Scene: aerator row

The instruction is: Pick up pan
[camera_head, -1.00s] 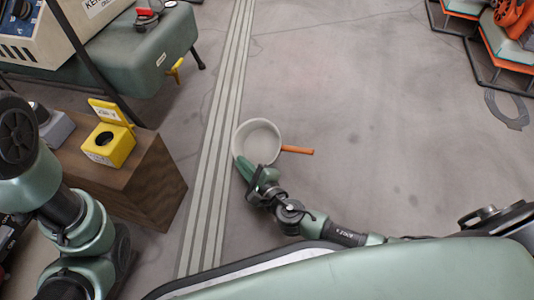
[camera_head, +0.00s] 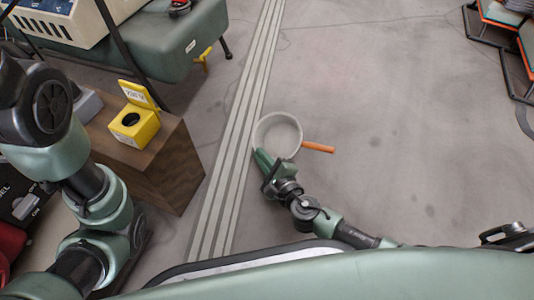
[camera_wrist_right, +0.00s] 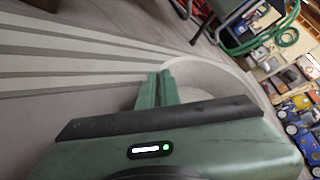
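The pan (camera_head: 278,118), pale and round with an orange handle (camera_head: 318,147) pointing right, shows in the middle of the head view, over the grey floor. My right gripper (camera_head: 263,159) is at its near left rim, with its green fingers close together on the wall. In the right wrist view the fingers (camera_wrist_right: 157,90) look shut on the edge of the pan (camera_wrist_right: 210,85); the handle is out of that view. I cannot tell whether the pan touches the floor. My left arm shows at the left of the head view, but its gripper is not in view.
A wooden block (camera_head: 172,165) carrying a yellow box (camera_head: 134,125) stands left of the pan. A green cabinet (camera_head: 160,50) is behind it. Pale strips (camera_head: 238,130) run along the floor beside the pan. The floor right of the pan is clear; dark racks (camera_head: 490,25) stand far right.

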